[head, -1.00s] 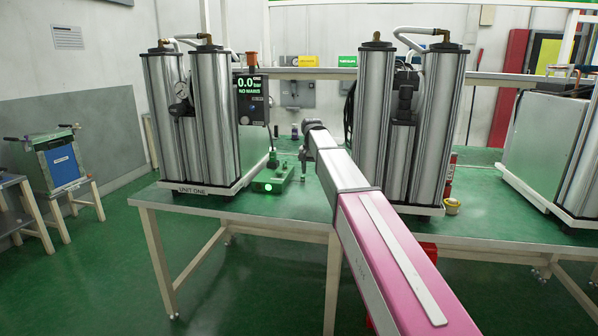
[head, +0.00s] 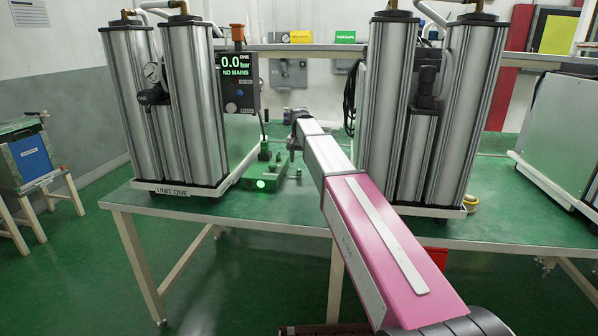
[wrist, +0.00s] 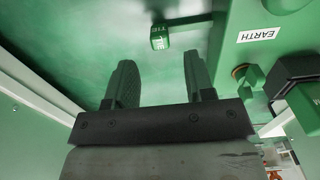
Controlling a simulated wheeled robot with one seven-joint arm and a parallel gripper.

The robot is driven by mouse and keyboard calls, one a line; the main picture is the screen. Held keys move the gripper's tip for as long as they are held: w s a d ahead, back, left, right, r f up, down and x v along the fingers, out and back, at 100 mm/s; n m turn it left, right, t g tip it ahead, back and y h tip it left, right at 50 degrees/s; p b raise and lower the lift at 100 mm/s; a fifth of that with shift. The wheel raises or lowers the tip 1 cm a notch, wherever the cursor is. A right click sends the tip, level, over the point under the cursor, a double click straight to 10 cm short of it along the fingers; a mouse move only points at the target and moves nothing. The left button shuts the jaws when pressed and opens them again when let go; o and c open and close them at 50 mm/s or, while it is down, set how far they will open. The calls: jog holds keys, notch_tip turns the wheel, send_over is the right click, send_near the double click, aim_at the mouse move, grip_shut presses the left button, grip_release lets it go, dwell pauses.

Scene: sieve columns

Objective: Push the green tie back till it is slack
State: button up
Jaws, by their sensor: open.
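The green tie (wrist: 160,38) shows in the wrist view as a small green block with white lettering, on the end of a short bar coming from a larger green housing (wrist: 245,60). My gripper (wrist: 161,78) is open and empty, its two dark fingers pointing toward the tie. The tie lies beyond the fingertips, roughly in line with the gap, and looks apart from them. In the head view my gripper (head: 292,152) is small and dark, just right of a low green fixture (head: 270,182) with a lit green lamp. I cannot make out the tie there.
Unit one's metal columns (head: 195,100) stand left of my arm, with a display (head: 238,68) reading 0.0 bar, NO MAINS. Another column unit (head: 425,110) stands close on the right. In the wrist view, an EARTH label (wrist: 259,34) marks the housing. Green tabletop (head: 290,212) is bare in front.

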aim_at(299, 170)
notch_tip(299, 170, down, 6)
jog(key=shift+r, duration=0.1)
dwell(0.4)
grip_shut()
